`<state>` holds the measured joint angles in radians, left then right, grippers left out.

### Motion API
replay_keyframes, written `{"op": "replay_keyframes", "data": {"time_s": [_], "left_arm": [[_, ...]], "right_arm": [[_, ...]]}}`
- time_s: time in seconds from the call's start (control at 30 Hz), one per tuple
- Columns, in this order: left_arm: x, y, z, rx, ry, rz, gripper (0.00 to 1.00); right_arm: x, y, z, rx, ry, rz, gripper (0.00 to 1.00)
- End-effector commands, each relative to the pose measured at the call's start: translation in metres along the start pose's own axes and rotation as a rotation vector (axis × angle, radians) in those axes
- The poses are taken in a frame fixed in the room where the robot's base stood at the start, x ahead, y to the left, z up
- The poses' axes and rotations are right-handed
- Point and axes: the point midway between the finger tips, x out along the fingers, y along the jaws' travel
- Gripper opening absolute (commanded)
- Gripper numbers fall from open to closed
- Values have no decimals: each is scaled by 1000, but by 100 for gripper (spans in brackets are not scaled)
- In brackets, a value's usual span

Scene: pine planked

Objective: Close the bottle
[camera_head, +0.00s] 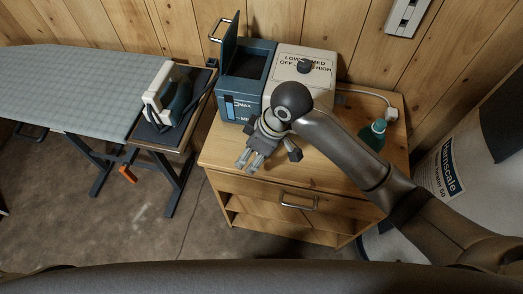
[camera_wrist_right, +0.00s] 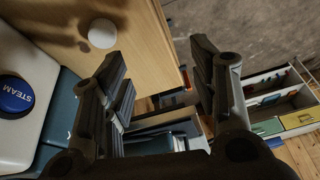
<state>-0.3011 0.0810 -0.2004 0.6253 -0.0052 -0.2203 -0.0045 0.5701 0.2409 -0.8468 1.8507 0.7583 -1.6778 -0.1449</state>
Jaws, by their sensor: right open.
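A small teal bottle (camera_head: 374,134) stands on the right part of the wooden cabinet top in the head view, beside my right forearm. Its top is too small to tell whether a cap is on it. My right gripper (camera_head: 252,164) is open and empty over the cabinet's front left part, well to the left of the bottle. In the right wrist view its two fingers (camera_wrist_right: 163,85) stand apart. A white round disc (camera_wrist_right: 102,33) lies on the wood there; I cannot tell whether it is a cap. My left gripper is not in view.
A blue tank (camera_head: 239,108) with its lid raised and a white knobbed unit (camera_head: 300,62) stand at the cabinet's back. An iron (camera_head: 170,95) rests on the ironing board's (camera_head: 70,85) right end. A white sack (camera_head: 450,170) stands right of the cabinet.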

Motion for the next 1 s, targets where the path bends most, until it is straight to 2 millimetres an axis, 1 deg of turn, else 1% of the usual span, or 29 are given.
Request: {"op": "replay_keyframes", "data": {"time_s": [0.03,0.2,0.43,0.67,0.93,1.0], "left_arm": [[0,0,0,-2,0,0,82],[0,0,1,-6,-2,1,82],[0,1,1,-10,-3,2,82],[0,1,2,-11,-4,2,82],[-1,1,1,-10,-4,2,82],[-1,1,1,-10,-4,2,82]], "right_arm": [[-6,9,-4,-31,-27,9,54],[-20,29,-8,-110,-119,13,54],[-38,51,-7,-154,-207,24,54],[-44,57,-7,-164,-232,26,54],[-43,57,-7,-163,-231,25,54],[-38,57,-5,-162,-231,24,54]]}}
